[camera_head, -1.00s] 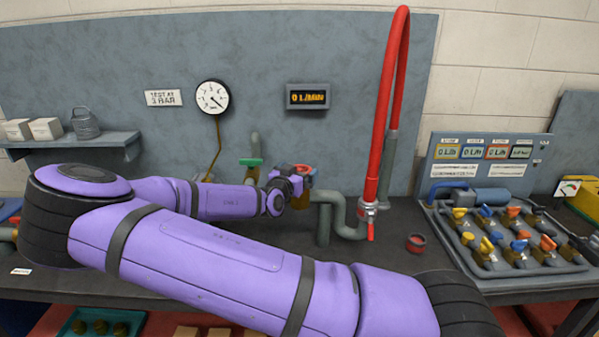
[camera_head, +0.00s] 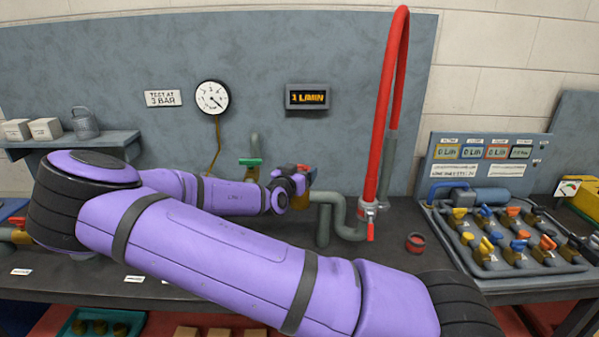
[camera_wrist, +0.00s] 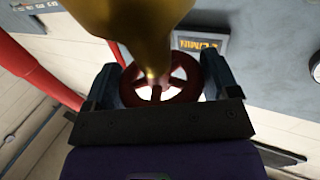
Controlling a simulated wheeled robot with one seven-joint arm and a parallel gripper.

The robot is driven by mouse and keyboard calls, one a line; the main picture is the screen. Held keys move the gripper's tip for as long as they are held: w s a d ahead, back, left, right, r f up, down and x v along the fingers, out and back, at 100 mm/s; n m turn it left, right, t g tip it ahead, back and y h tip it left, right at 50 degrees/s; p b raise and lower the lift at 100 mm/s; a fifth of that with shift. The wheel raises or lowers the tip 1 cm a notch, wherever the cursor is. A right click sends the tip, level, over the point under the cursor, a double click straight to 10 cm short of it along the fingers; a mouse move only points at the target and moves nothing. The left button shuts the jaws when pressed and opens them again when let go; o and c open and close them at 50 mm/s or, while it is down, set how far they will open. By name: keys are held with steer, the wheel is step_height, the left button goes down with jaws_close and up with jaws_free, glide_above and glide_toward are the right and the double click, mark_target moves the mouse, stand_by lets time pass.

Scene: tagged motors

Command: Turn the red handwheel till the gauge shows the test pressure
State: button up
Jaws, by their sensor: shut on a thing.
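The red handwheel (camera_wrist: 130,92) has spokes and sits under a brass valve body (camera_wrist: 140,25) in the wrist view. My gripper (camera_wrist: 159,68) is shut on it, one dark finger on each side of the rim. In the head view my gripper (camera_head: 298,183) is at the pipework, and the wheel is mostly hidden there. The round white gauge (camera_head: 212,97) hangs on the back panel. Its needle points to the lower right; the figures are too small to read. A sign (camera_head: 163,98) beside it reads "TEST AT 3 BAR".
A display (camera_head: 307,97) reads "1 L/MIN". A red hose (camera_head: 388,120) rises right of my gripper. A green-handled valve (camera_head: 250,162) stands behind my forearm. A red ring-shaped part (camera_head: 415,243) lies on the bench. A valve tray (camera_head: 500,270) fills the right side.

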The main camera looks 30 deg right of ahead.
steer(key=shift+n+t, duration=0.3)
steer(key=shift+t, duration=0.1)
steer(key=n+t+y, duration=0.4)
steer(key=shift+s+d+t+y, duration=0.1)
steer(key=shift+t+y, duration=0.2)
steer(key=shift+y, duration=0.1)
steer(key=n+t+y, duration=0.1)
steer(key=n+y, duration=0.1)
steer(key=n+t+y, duration=0.1)
steer(key=y, duration=0.2)
steer(key=shift+n+t, duration=0.3)
steer(key=shift+n, duration=0.1)
steer(key=n+y, duration=0.2)
steer(key=y, duration=0.1)
steer(key=n+y, duration=0.2)
steer(key=y, duration=0.2)
steer(key=shift+d+r+t, duration=0.1)
steer(key=shift+t, duration=0.3)
steer(key=shift+n+g+y, duration=0.55)
steer(key=shift+n+y, duration=0.7)
steer(key=shift+y, duration=0.5)
steer(key=shift+n+g+y, duration=0.55)
steer(key=shift+n+y, duration=0.7)
steer(key=shift+y, duration=0.5)
steer(key=o, duration=0.8)
steer(key=v, duration=0.7)
